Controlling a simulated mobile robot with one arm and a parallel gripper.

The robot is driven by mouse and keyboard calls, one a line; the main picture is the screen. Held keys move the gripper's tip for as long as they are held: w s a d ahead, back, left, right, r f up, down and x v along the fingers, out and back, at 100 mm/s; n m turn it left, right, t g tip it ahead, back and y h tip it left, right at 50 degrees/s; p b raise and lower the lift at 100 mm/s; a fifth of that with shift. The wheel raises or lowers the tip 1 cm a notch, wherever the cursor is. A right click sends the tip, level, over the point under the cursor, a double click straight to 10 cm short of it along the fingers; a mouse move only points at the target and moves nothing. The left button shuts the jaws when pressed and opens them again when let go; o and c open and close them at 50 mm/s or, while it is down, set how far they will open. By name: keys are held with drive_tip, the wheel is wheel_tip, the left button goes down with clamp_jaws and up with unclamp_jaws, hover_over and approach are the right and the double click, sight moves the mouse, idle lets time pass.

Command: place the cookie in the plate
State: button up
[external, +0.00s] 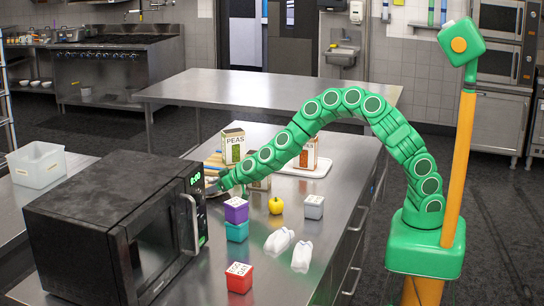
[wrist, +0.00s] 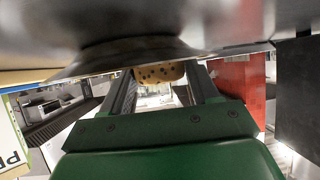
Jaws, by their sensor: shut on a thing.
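My gripper (external: 214,186) reaches low over the steel counter, beside the right side of the microwave. In the wrist view its two fingers (wrist: 163,88) are shut on the cookie (wrist: 160,72), which is light brown with dark chips. A grey metallic round-rimmed surface (wrist: 90,62), which looks like the plate, spans the top of the wrist view right by the cookie. I cannot tell whether the cookie touches it. In the external view the cookie cannot be made out, and the plate is hard to tell apart near my gripper.
The black microwave (external: 85,215) stands close on the left. A peas box (external: 233,146) is behind my gripper. The counter's right front is clear.

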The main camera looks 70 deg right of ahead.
drive_tip(key=shift+f, duration=0.45)
drive_tip(key=o, duration=0.8)
drive_tip(key=shift+s+r, duration=0.1)
drive_tip(key=shift+r, duration=0.45)
drive_tip(key=v, duration=0.9)
drive_tip(key=shift+s+d+r, duration=0.1)
drive_tip(key=shift+d+r, duration=0.05)
drive_tip(key=shift+v, duration=1.2)
drive_tip(key=shift+s, duration=0.1)
